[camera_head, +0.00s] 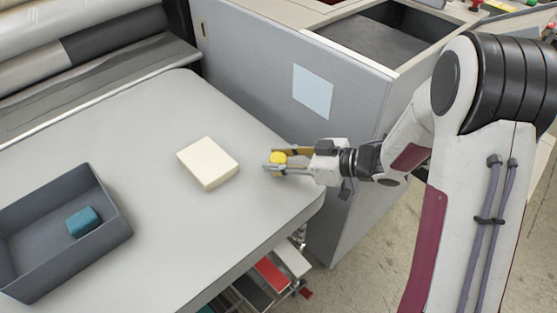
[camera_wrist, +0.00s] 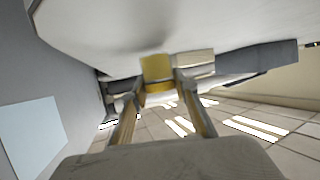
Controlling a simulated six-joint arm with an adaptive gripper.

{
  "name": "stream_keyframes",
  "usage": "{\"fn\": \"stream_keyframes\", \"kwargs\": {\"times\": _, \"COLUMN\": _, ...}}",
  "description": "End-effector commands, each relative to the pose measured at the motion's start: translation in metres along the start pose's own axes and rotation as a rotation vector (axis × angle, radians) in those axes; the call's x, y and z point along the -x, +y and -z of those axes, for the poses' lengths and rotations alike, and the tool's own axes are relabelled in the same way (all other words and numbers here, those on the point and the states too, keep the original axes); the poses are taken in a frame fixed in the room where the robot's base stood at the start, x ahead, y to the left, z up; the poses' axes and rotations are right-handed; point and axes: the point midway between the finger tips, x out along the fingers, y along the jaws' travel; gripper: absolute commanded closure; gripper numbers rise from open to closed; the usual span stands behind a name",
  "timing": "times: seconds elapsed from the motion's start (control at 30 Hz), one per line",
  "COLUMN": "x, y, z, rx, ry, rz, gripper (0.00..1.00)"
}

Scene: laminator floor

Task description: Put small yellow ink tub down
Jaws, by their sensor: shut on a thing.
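The small yellow ink tub (camera_head: 278,158) is between the fingers of my gripper (camera_head: 276,163), over the right part of the grey table (camera_head: 150,200). In the wrist view the tub (camera_wrist: 157,67) sits between the two fingertips (camera_wrist: 160,80), close to the table surface (camera_wrist: 110,30), which shows at the top of that view. My gripper is shut on the tub and comes in low from the right. I cannot tell whether the tub touches the tabletop. The fingers partly hide it in the head view.
A cream block (camera_head: 208,163) lies left of my gripper. A dark grey bin (camera_head: 118,232) with a blue-teal block (camera_head: 83,221) inside stands at the left. A grey cabinet (camera_head: 245,75) rises behind the table. The tabletop in front of the cream block is clear.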

Motion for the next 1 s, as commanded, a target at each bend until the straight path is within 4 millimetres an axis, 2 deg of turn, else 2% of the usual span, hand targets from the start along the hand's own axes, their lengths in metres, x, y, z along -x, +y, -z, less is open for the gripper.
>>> {"fn": "stream_keyframes", "kwargs": {"times": 0.1, "x": -0.0024, "y": 0.0, "z": -0.0057, "rx": -0.001, "ry": 0.001, "rz": 0.0, "gripper": 0.93}}
{"fn": "stream_keyframes", "kwargs": {"times": 0.6, "x": -0.0039, "y": 0.0, "z": -0.0092, "rx": -0.001, "ry": 0.001, "rz": 0.0, "gripper": 0.93}}
{"fn": "stream_keyframes", "kwargs": {"times": 0.63, "x": -0.0039, "y": 0.0, "z": -0.0095, "rx": 0.0, "ry": 0.0, "rz": 0.0, "gripper": 0.69}}
{"fn": "stream_keyframes", "kwargs": {"times": 0.7, "x": -0.0038, "y": 0.0, "z": -0.0092, "rx": 0.0, "ry": 0.0, "rz": -0.001, "gripper": 0.54}}
{"fn": "stream_keyframes", "kwargs": {"times": 1.0, "x": -0.0038, "y": 0.0, "z": -0.0092, "rx": 0.0, "ry": 0.0, "rz": -0.001, "gripper": 0.54}}
